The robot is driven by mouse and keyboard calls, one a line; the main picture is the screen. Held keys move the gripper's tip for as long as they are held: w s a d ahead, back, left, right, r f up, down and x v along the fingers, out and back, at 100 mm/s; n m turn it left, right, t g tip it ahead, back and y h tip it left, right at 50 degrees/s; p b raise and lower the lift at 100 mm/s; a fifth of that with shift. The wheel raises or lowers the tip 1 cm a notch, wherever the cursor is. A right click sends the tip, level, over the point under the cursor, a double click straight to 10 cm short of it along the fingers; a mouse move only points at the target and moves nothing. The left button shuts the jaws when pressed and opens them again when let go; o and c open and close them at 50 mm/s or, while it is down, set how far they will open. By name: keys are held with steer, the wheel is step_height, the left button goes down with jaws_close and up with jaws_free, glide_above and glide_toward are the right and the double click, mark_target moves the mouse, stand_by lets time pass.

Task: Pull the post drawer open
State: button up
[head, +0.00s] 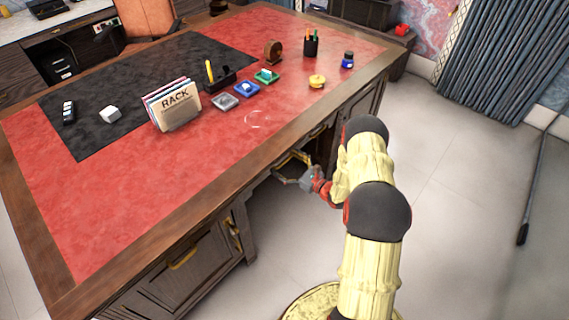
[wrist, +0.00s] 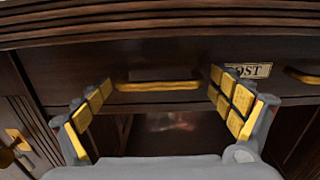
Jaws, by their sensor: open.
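The post drawer (wrist: 75,70) is a dark wooden front under the desk top, with a label (wrist: 248,71) partly covered by my right finger so that "OST" shows. Its brass bar handle (wrist: 158,86) lies ahead of my gripper (wrist: 160,102), between the two open fingers in the picture. The fingers have yellow pads and nothing is between them close up; I cannot tell whether they touch the drawer front. The drawer looks closed. In the head view my gripper (head: 308,180) is at the desk's front side, below the top edge, and the drawer is mostly hidden there.
The desk top (head: 225,150) overhangs above my gripper. Another brass handle (wrist: 303,76) is to the right, and a cabinet handle (wrist: 18,140) to the left. A rack of cards (head: 173,105) and small items stand on the desk.

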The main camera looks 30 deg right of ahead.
steer(key=c, duration=0.4)
steer(key=c, duration=1.1)
steer(key=shift+s+d, duration=0.1)
steer(key=shift+s, duration=0.05)
steer(key=shift+p+v, duration=1.8)
steer(key=shift+v, duration=12.9)
steer(key=shift+r, duration=0.15)
steer(key=o, duration=1.5)
